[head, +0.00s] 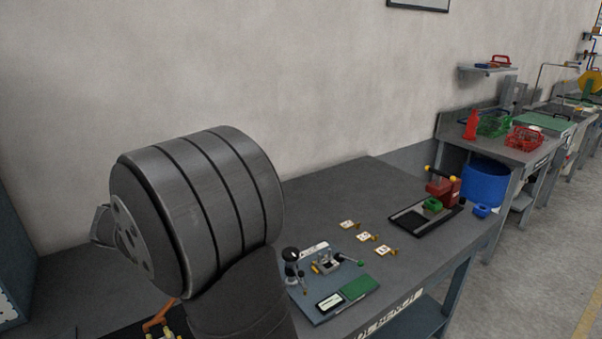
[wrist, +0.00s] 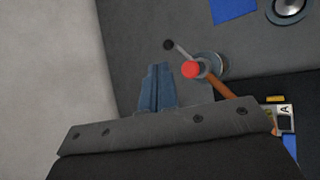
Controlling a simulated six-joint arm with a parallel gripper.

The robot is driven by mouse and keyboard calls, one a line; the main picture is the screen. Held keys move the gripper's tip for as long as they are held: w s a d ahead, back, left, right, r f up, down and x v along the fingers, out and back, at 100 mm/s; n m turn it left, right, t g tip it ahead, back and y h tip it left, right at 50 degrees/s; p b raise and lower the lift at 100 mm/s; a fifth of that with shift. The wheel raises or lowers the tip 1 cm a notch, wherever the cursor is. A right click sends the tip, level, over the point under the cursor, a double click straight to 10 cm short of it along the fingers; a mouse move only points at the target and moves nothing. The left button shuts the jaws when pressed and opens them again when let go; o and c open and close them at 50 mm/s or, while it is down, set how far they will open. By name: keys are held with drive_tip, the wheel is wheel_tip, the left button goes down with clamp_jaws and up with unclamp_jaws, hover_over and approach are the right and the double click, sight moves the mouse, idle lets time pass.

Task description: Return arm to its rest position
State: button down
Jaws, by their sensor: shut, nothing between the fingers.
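My gripper (wrist: 159,70) shows in the wrist view as two blue fingers side by side, shut with nothing between them. It is above the dark grey bench (wrist: 130,30). A red ball knob (wrist: 191,69) and an orange-brown bar (wrist: 224,91) appear just right of the fingers; I cannot tell how far below they are. In the head view my large grey arm link fills the left-centre and hides part of the bench (head: 330,195). The gripper itself cannot be made out there.
In the head view, a blue-grey board (head: 315,310) with a lever fixture and green pad (head: 359,287) lies right of my arm. Three small cards (head: 365,236) and a black tray (head: 410,222) with a red device (head: 442,188) lie beyond. The wall (head: 300,70) stands behind.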

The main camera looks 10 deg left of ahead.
drive_tip(key=shift+f, duration=0.75)
wheel_tip(320, 180, up, 7)
drive_tip(key=shift+f, duration=0.15)
